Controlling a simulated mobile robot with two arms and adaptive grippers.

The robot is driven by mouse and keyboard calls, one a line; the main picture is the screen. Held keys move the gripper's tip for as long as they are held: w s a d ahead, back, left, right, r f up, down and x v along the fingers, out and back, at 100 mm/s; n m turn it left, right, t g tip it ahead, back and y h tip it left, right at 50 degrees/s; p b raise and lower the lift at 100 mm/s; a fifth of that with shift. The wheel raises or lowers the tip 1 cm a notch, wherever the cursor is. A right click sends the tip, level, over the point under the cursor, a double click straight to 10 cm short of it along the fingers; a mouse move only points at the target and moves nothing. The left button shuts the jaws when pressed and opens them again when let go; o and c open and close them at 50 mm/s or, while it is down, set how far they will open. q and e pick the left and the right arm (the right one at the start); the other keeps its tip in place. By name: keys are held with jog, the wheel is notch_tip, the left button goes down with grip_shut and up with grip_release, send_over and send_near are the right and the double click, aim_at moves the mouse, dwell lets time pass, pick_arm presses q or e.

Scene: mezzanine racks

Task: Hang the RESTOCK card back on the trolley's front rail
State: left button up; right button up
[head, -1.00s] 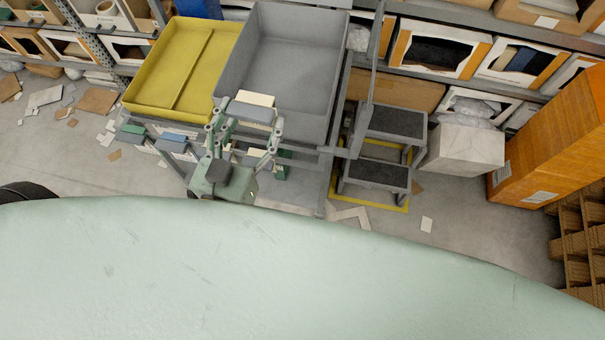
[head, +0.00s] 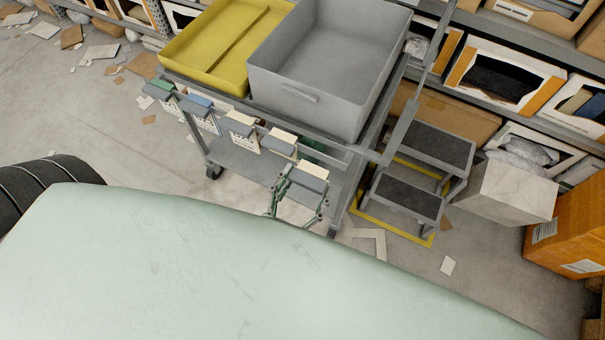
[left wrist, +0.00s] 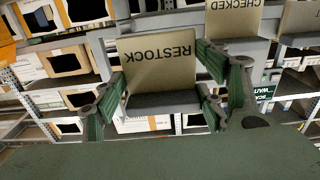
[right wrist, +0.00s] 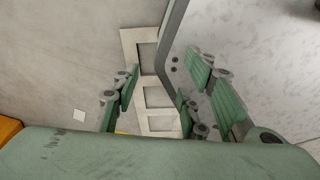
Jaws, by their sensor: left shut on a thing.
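The cream RESTOCK card (left wrist: 158,62), with a grey holder along one edge, is between the fingers of my left gripper (left wrist: 160,100). Its lettering appears upside down in the left wrist view. In the head view, my left gripper (head: 298,197) holds this card (head: 313,169) near the right end of the trolley's front rail (head: 262,122). I cannot tell whether the card touches the rail. Several other cards hang along the rail, including a CHECKED card (left wrist: 234,20) beside the held one. My right gripper (right wrist: 155,100) is open and empty above the floor.
A yellow tray (head: 180,50) and a grey bin (head: 310,100) sit on the trolley. A grey step stool (head: 405,197) stands to its right, near a pale box (head: 512,190) and an orange carton (head: 565,235). Litter lies on the floor; racks stand behind.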

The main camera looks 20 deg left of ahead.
aim_at(324, 161)
pick_arm(q)
jog(key=shift+w, duration=0.8)
jog(key=shift+w+b, duration=0.5)
jog(key=shift+w, duration=0.5)
jog(key=w, duration=0.2)
jog(key=w+b, duration=0.1)
jog(key=shift+w+d+f, duration=0.1)
jog(key=shift+w+f, duration=0.25)
jog(key=shift+s+p, duration=0.1)
jog(key=shift+p, duration=0.35)
jog(key=shift+f, duration=0.25)
jog(key=shift+f+b, duration=1)
jog(key=shift+f, duration=0.15)
